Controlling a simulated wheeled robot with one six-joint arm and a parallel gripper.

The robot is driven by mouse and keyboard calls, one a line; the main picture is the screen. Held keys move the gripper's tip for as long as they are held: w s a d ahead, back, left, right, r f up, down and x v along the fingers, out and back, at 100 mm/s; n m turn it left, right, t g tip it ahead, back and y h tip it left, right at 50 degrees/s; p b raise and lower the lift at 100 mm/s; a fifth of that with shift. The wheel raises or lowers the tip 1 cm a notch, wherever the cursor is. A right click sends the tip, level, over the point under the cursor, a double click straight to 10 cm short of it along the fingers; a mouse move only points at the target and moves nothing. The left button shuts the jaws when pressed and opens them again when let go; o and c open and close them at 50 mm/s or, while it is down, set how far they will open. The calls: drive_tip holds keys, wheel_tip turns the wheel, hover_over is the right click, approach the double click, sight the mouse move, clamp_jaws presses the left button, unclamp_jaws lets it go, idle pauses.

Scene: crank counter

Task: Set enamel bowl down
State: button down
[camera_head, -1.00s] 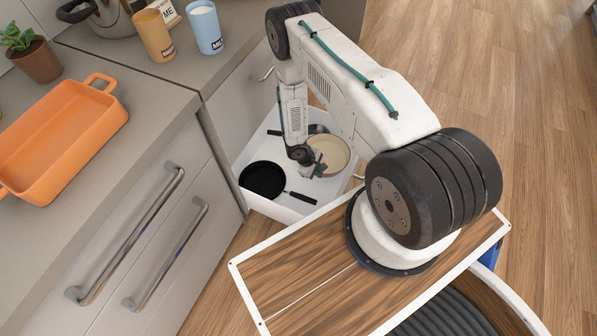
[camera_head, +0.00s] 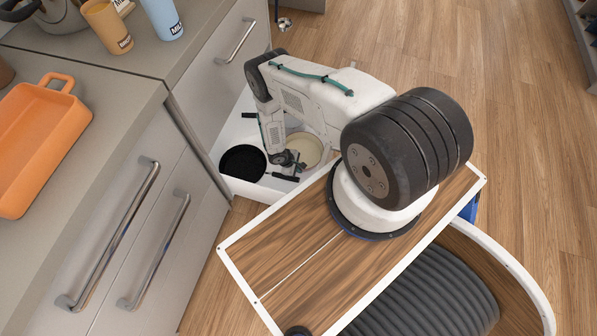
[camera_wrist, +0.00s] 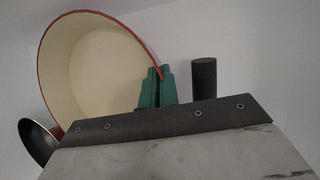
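The enamel bowl (camera_head: 304,150), cream inside with a thin red rim, is inside the open white drawer (camera_head: 263,190). My gripper (camera_head: 297,168) is low in the drawer at the bowl's near side. In the wrist view, the green fingers of my gripper (camera_wrist: 157,86) are close together with the rim of the bowl (camera_wrist: 95,62) between them. The bowl looks tilted in that view. I cannot tell whether its base touches the drawer floor.
A black pan (camera_head: 243,162) lies in the drawer left of the bowl, its handle pointing right. A dark upright handle (camera_wrist: 204,78) stands right of my fingers in the wrist view. An orange dish (camera_head: 40,140) and cups stand on the counter. The drawer walls are close around my gripper.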

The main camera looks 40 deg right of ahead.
drive_tip(key=shift+f, duration=1.5)
drive_tip(key=shift+f, duration=0.1)
drive_tip(key=c, duration=2)
unclamp_jaws()
drive_tip(key=shift+o, duration=0.2)
drive_tip(key=v, duration=1.2)
